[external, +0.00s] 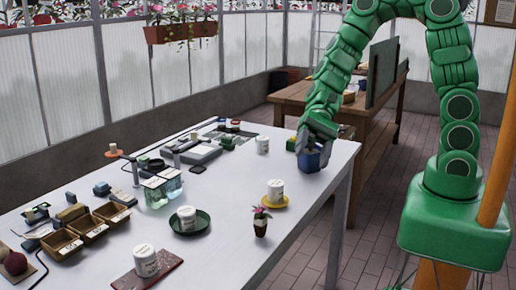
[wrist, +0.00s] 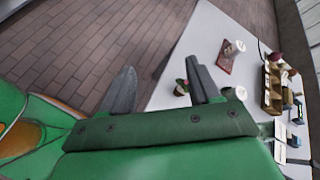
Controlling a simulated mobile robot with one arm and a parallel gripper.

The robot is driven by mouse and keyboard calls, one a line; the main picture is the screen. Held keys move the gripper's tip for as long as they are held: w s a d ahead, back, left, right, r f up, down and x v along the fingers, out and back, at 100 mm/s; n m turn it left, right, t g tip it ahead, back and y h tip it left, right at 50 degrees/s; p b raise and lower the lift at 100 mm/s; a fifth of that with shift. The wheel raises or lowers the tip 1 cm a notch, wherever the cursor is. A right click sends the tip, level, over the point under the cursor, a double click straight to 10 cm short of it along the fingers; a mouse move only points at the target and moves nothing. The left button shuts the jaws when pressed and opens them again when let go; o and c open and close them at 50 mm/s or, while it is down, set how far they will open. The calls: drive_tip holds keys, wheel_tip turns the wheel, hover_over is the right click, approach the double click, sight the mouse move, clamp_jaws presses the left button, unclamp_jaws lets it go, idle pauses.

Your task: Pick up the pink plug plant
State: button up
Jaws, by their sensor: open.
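The pink plug plant (external: 260,221), a small dark pot with green leaves and a pink flower, stands upright near the white table's front edge in the external view. It also shows in the wrist view (wrist: 182,88), small, between the fingers and close to the right finger in the picture. My gripper (external: 316,146) is at the table's right end, well away from the plant. In the wrist view my gripper (wrist: 163,82) has its two grey fingers apart, with nothing held between them.
Wooden trays (external: 60,244) are at the left.

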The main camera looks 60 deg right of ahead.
drive_tip(key=w+a+f+m+t+y, duration=0.2)
drive_tip(key=w+f+m, duration=0.4)
drive_tip(key=m+t, duration=0.2)
drive_tip(key=m, duration=0.2)
approach(257, 225)
drive_tip(key=shift+w+x, duration=0.1)
drive_tip(key=shift+x, duration=1.15)
drive_tip(key=shift+w+x, duration=0.15)
drive_tip(key=shift+x, duration=1.15)
drive_tip(key=shift+s+x, duration=0.2)
drive_tip(key=shift+x, duration=0.6)
drive_tip(key=shift+s+x, duration=0.2)
drive_tip(key=shift+x, duration=1.6)
drive_tip(key=shift+w+f, duration=0.1)
drive_tip(key=c, duration=1)
